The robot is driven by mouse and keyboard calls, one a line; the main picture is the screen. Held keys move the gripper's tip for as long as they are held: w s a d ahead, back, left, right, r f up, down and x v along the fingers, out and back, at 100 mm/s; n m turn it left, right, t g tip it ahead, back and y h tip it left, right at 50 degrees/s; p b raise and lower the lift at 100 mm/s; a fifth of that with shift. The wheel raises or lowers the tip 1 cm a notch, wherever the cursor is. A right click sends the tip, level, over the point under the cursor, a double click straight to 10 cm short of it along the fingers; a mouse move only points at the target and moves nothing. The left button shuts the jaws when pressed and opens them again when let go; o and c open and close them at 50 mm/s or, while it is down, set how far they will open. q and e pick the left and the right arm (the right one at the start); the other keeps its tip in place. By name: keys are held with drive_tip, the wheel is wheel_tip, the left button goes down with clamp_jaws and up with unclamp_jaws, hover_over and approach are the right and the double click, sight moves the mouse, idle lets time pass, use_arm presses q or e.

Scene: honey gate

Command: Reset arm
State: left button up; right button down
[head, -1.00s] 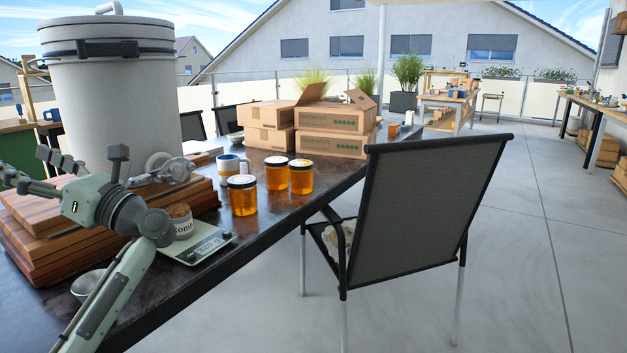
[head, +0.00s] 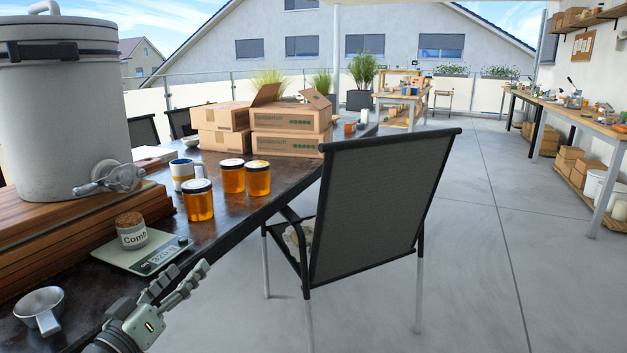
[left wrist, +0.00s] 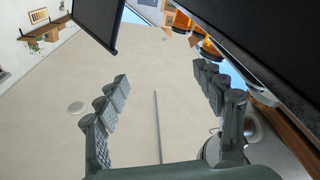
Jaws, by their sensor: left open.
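My left gripper (head: 176,290) is at the bottom left of the head view, by the near edge of the dark table (head: 225,237), and holds nothing. In the left wrist view its two fingers (left wrist: 163,105) stand wide apart with only floor between them. A small cork-topped jar (head: 132,232) stands on a kitchen scale (head: 148,252) just beyond the gripper. Several amber honey jars (head: 199,203) with lids stand farther along the table. My right gripper is in neither view.
A large grey honey tank (head: 55,110) stands on stacked wooden boards (head: 60,245) at left. A metal scoop (head: 40,308) lies in front. A dark chair (head: 380,205) stands against the table's right side. Cardboard boxes (head: 290,118) are behind the jars.

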use_arm(q)
drive_tip(key=s+a+f+m+g+y, duration=0.25)
drive_tip(key=s+f+g, duration=0.2)
drive_tip(key=f, duration=0.65)
drive_tip(key=s+a+f+m+g+y, duration=0.2)
drive_tip(key=s+a+f+g, duration=0.3)
drive_tip(key=f, duration=0.7)
drive_tip(key=s+a+f+m+g+y, duration=0.1)
drive_tip(key=s+a+f+g+y, duration=0.25)
drive_tip(key=s, duration=0.55)
drive_tip(key=s+a+f+m+g+y, duration=0.1)
drive_tip(key=s+a+f+g+y, duration=0.1)
drive_tip(key=s+a+f, duration=0.45)
drive_tip(key=s+d+f+n+h, duration=0.1)
drive_tip(key=s+d, duration=0.1)
drive_tip(key=d, duration=0.6)
drive_tip(key=s+d+f+n+h, duration=0.1)
drive_tip(key=s+d+n+h, duration=0.1)
drive_tip(key=d, duration=0.7)
drive_tip(key=shift+s+f, duration=0.15)
drive_tip(key=shift+f, duration=0.1)
drive_tip(key=shift+a+n+g, duration=0.15)
drive_tip(key=shift+n+g, duration=0.15)
drive_tip(key=shift+n, duration=0.05)
